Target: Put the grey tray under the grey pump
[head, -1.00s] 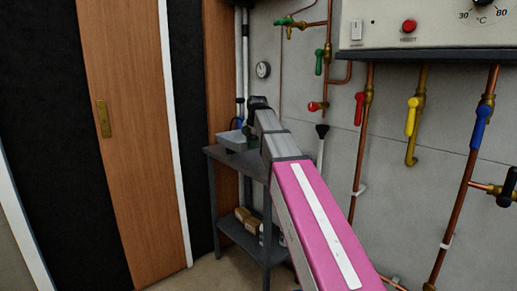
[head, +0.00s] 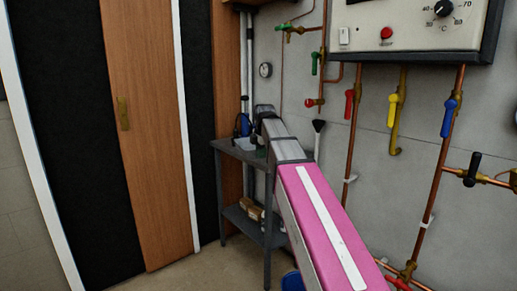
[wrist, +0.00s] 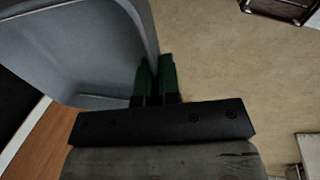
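The grey tray (wrist: 75,45) fills the upper left of the wrist view, with floor below it. The green fingertips of my gripper (wrist: 156,72) are close together with the tray's rim between them, so the gripper looks shut on the rim. In the head view, a small pale grey part of the tray (head: 245,143) shows beside the end of my arm, in line with the table top. My arm hides most of it and the fingers. I cannot pick out a grey pump for certain in either view.
A grey two-level table (head: 228,149) stands by the wall, with a blue and black item (head: 242,125) at its back and boxes (head: 251,209) on its lower shelf. Copper pipes with coloured valves (head: 449,115) line the wall at right. A blue bucket-like thing (head: 292,281) stands on the floor.

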